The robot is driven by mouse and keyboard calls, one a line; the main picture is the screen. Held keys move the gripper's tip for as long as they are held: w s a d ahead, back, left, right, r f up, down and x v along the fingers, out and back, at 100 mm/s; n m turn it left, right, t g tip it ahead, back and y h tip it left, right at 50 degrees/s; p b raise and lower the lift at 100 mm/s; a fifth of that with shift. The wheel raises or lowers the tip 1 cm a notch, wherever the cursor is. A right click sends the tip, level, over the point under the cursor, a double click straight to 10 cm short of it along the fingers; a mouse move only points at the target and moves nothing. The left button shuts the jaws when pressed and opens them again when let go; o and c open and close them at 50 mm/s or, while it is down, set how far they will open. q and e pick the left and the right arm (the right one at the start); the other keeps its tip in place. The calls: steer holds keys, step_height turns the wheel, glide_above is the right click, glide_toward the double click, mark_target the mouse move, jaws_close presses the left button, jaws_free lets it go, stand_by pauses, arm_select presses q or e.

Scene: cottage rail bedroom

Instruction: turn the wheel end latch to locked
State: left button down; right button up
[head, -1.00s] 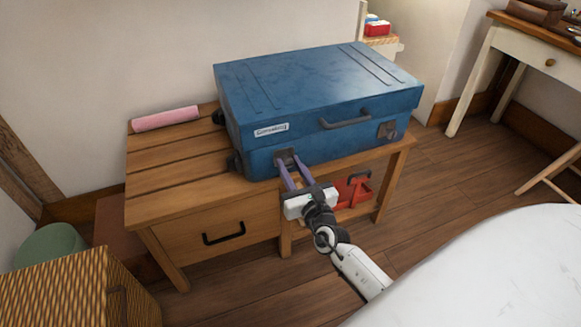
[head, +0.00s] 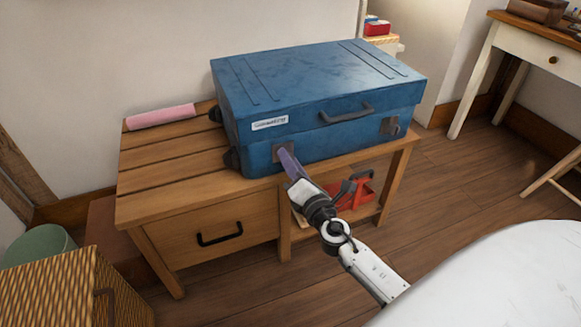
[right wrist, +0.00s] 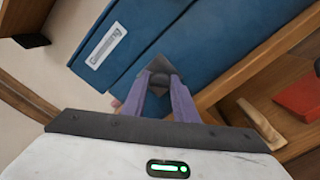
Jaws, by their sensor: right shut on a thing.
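A closed blue suitcase (head: 310,95) lies flat on a wooden bench. Its wheels (head: 232,160) are at the left end. The wheel end latch (head: 281,147) is on the front face near that end, partly hidden by my gripper. My right gripper (head: 286,156) has its purple fingers shut on this latch, with the wrist rolled. In the right wrist view, the fingertips (right wrist: 161,84) hold the knob in front of the dark latch plate (right wrist: 155,66). I cannot tell the latch's exact angle. A second latch (head: 390,126) is at the right end. My left gripper is not in view.
The slatted bench (head: 160,180) has a drawer and an open shelf with a red object (head: 350,194) behind my arm. A pink roll (head: 160,117) lies at the bench's back left. A wicker box (head: 70,290) stands front left, a white surface (head: 500,280) front right.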

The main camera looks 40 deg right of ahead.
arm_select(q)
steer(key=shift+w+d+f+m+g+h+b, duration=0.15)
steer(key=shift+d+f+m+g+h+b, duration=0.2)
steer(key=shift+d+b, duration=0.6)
arm_select(e)
steer(key=shift+f+m, duration=0.15)
steer(key=shift+m, duration=3.55)
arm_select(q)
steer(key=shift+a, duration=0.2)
arm_select(e)
steer(key=o, duration=1)
steer(key=shift+s, duration=0.1)
arm_select(q)
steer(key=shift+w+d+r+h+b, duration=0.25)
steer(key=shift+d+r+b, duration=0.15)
steer(key=shift+b, duration=0.35)
arm_select(e)
steer(key=shift+v, duration=5.1)
